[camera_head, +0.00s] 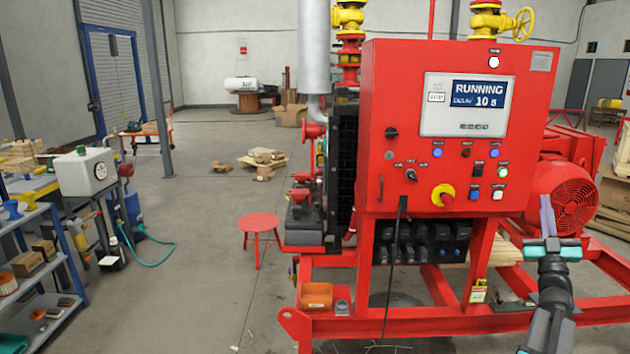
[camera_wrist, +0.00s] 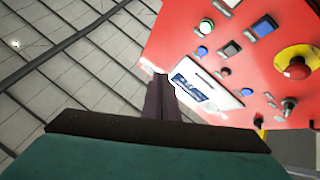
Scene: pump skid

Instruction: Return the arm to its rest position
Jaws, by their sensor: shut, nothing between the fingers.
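My gripper (camera_head: 545,200) points upward in front of the right side of the red pump skid, right of and below the control panel. Its fingers are together and hold nothing. In the wrist view the shut fingers (camera_wrist: 160,85) show dark at the centre. The red control panel (camera_head: 385,75) has a screen (camera_head: 481,92) reading "RUNNING" and "DELAY 10 s". The panel appears turned in the wrist view, with its screen (camera_wrist: 202,90) just right of the fingers. Whether the fingers touch anything is unclear, but they look apart from the panel.
A yellow-collared red stop knob (camera_head: 443,195) and several buttons sit on the panel. The red motor (camera_head: 565,192) is behind my gripper, and the red skid frame (camera_head: 420,325) runs below. A red stool (camera_head: 260,222) stands left. The floor (camera_head: 190,290) between shelf and skid is mostly clear.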

